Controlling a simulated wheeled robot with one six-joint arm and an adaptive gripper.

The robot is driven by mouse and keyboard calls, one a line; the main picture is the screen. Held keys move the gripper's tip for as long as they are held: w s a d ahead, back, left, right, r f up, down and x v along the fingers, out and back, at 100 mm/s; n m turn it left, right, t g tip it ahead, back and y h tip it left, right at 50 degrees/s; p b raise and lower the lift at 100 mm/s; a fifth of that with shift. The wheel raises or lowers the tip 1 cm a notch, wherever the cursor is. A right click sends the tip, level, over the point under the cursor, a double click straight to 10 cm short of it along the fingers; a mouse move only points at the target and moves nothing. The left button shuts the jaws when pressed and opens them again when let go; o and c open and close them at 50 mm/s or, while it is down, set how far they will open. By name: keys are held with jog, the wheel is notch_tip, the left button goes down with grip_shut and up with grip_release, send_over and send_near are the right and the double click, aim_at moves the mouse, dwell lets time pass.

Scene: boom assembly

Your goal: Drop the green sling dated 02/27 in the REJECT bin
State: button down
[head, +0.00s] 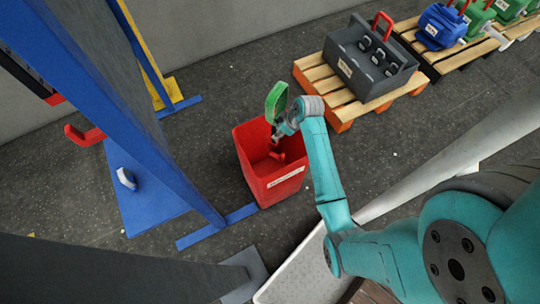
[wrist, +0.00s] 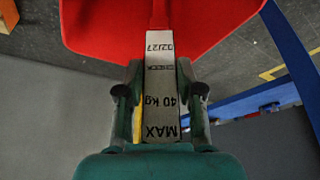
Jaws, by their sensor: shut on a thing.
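My gripper (head: 277,138) is over the red bin (head: 284,187), at its back rim in the head view. In the wrist view my gripper (wrist: 160,95) is shut on a pale tag (wrist: 160,88) printed "MAX 40 kg" and "02/27". A narrow red strip (wrist: 160,14) continues from the tag's far end. The red bin (wrist: 95,20) lies beyond the fingers. Its front label (head: 285,177) is too small to read.
A blue frame (head: 110,95) with a red hook (head: 84,135) stands left of the bin. A pallet (head: 341,101) bearing a grey crate (head: 365,75) is behind right. Blue and green machines (head: 440,27) stand farther right. Dark floor lies between.

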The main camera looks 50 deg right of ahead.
jog(key=shift+f, duration=0.8)
jog(key=c, duration=0.7)
grip_release()
jog(key=shift+o, duration=0.2)
jog(key=shift+a, duration=0.1)
jog(key=s+a+v, duration=0.2)
jog(key=v, duration=1)
jog(key=shift+f, duration=0.1)
